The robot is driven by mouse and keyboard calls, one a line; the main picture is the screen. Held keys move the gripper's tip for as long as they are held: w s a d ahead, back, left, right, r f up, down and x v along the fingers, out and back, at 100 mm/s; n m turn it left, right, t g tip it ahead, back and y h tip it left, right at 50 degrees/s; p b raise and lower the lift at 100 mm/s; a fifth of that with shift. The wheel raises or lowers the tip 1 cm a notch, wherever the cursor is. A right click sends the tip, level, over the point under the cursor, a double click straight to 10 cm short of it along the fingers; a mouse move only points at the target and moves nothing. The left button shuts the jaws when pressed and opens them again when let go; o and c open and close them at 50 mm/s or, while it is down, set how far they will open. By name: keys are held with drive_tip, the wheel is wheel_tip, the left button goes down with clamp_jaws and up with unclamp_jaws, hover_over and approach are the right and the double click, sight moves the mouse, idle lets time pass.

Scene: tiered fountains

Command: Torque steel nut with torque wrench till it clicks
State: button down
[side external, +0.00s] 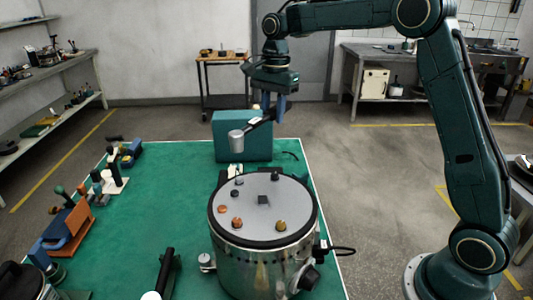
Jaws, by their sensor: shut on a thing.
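My gripper (268,112) hangs above the far part of the green mat and is shut on a dark bar with a pale label, which looks like the torque wrench (257,124). A grey metal cylinder, apparently its socket head (236,142), is at the bar's lower left end. The wrench is tilted, in front of a teal box and apart from the round steel drum (262,262). The drum's grey top (256,213) carries several small fittings, including copper-coloured ones (237,223) and a dark square one (263,199). I cannot tell which is the steel nut.
The teal box (229,150) stands at the mat's far edge. Orange and blue tools (70,227) and small stands line the mat's left side. A black-handled tool (166,272) lies at front left of the drum.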

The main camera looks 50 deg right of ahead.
drive_tip(key=shift+f, duration=0.1)
drive_tip(key=shift+f, duration=4)
drive_tip(key=shift+s, duration=0.2)
drive_tip(key=shift+s+a+m, duration=0.15)
drive_tip(key=shift+s+m, duration=2.25)
drive_tip(key=shift+s, duration=0.45)
drive_tip(key=c, duration=1.7)
unclamp_jaws()
drive_tip(key=shift+c, duration=0.2)
clamp_jaws()
